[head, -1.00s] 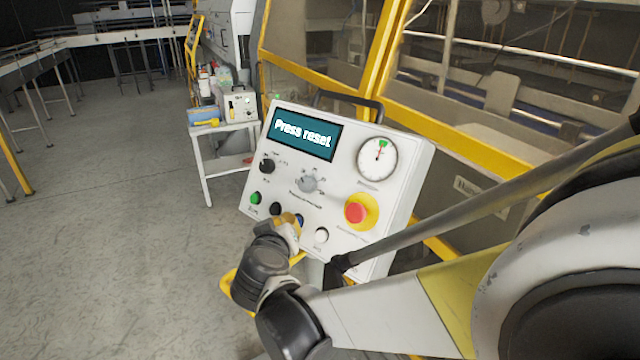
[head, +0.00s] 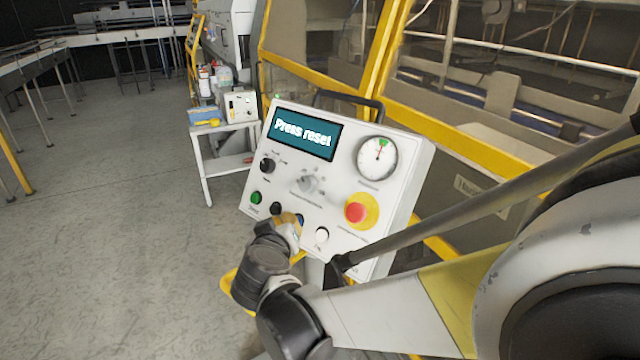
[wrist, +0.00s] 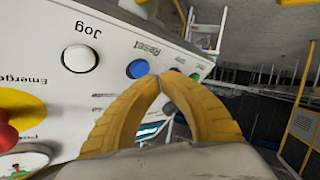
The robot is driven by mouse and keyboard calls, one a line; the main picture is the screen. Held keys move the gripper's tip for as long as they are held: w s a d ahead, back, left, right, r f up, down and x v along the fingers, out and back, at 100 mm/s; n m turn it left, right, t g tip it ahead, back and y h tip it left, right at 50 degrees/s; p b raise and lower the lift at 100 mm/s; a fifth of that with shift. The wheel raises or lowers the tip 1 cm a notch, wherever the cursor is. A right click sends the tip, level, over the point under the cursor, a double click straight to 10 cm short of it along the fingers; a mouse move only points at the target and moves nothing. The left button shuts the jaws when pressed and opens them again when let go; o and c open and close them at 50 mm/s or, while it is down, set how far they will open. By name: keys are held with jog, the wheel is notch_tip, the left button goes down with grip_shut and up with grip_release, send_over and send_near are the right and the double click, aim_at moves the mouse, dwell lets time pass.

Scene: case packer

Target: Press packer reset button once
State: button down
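The packer control panel (head: 340,170) is a tilted white box, and its screen (head: 304,134) reads "Press reset". The blue button (wrist: 138,68) beside the "Reset" label shows in the wrist view. In the head view the blue button (head: 300,220) is partly hidden by my gripper (head: 291,221). My gripper's yellow fingers also show in the wrist view (wrist: 160,82), with their tips together and nothing between them. The tips appear just beside the blue button in that view; I cannot tell whether they touch the panel.
A white Jog button (head: 321,234), a red emergency stop (head: 355,212) on yellow, a green button (head: 256,198), a black button (head: 275,208) and knobs share the panel. A yellow-framed machine guard (head: 470,142) stands behind. A small white table (head: 225,130) stands to the left.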

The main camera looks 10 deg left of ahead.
jog(key=shift+w+d+f, duration=0.2)
jog(key=shift+w, duration=0.1)
jog(key=shift+w+d+f+b, duration=0.2)
jog(key=shift+w+b, duration=0.05)
jog(key=shift+b, duration=0.2)
dwell(0.6)
dwell(0.3)
jog(key=shift+s+a+r, duration=0.4)
jog(key=shift+s, duration=0.15)
jog(key=s+a+r+p, duration=0.2)
jog(key=s, duration=0.1)
jog(key=shift+s+a+r, duration=0.2)
jog(key=shift+s+r, duration=0.05)
jog(key=shift+s, duration=0.05)
dwell(0.8)
